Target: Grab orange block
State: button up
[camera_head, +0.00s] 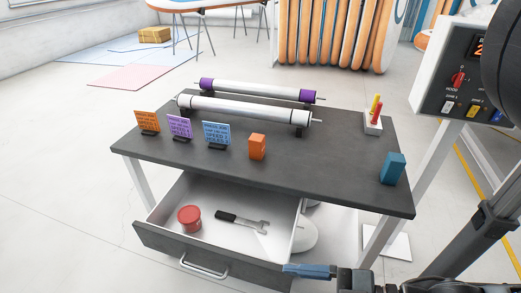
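The orange block (257,147) stands upright on the dark table top (330,182), near its front edge and right of the blue sign. My gripper (310,271) shows at the bottom of the picture, in front of the table and to the right of the open drawer. One blue finger points left. It is apart from the orange block, which is farther back and up on the table. I cannot see both fingertips clearly, so its opening is unclear.
The open drawer (160,239) juts forward with a red container (189,218) and a wrench (243,220). Sign cards (180,127) stand left of the block, white rollers (240,108) lie behind it. A blue block (393,168) stands at the right; the table between is clear.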

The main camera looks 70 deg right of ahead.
aim_at(256, 142)
jog(key=k+l+u, duration=0.1)
jog(key=u, duration=0.25)
jog(key=k+l+u, duration=0.1)
jog(key=u, duration=0.25)
jog(key=k+z, duration=0.65)
jog(key=z, duration=0.2)
jog(key=k+l+z, duration=0.1)
jog(key=k+z, duration=0.3)
jog(key=i, duration=0.1)
